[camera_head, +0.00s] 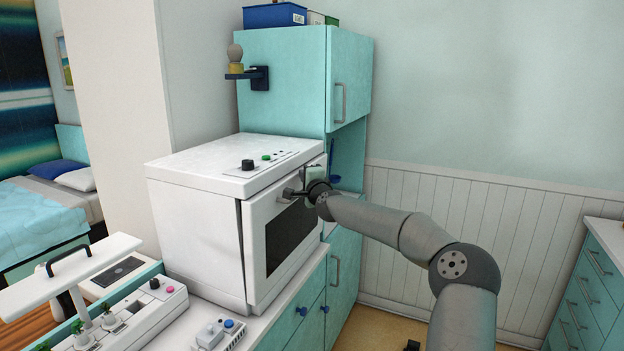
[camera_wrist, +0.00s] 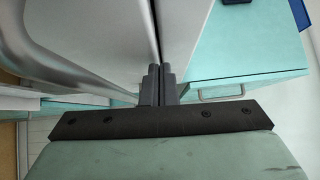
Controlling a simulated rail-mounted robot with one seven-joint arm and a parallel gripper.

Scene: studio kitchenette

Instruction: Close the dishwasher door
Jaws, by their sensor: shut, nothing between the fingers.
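The dishwasher (camera_head: 200,235) is a white countertop box with knobs and buttons along its top. Its white door (camera_head: 256,232), with a dark window, faces right and stands nearly flush, with a thin dark gap along its left edge. In the wrist view the door (camera_wrist: 115,45) fills the upper left, with its curved metal handle (camera_wrist: 50,55). My gripper (camera_head: 291,193) is at the upper right part of the door front. In the wrist view my gripper's fingers (camera_wrist: 158,85) are together and empty, by a narrow dark seam at the door's edge. Whether they touch it is unclear.
A teal wall cabinet (camera_head: 290,85) stands behind the dishwasher. Teal base cabinets (camera_head: 315,300) with blue knobs are below. A white device with plants (camera_head: 125,320) and a small switch box (camera_head: 217,335) sit at the front left.

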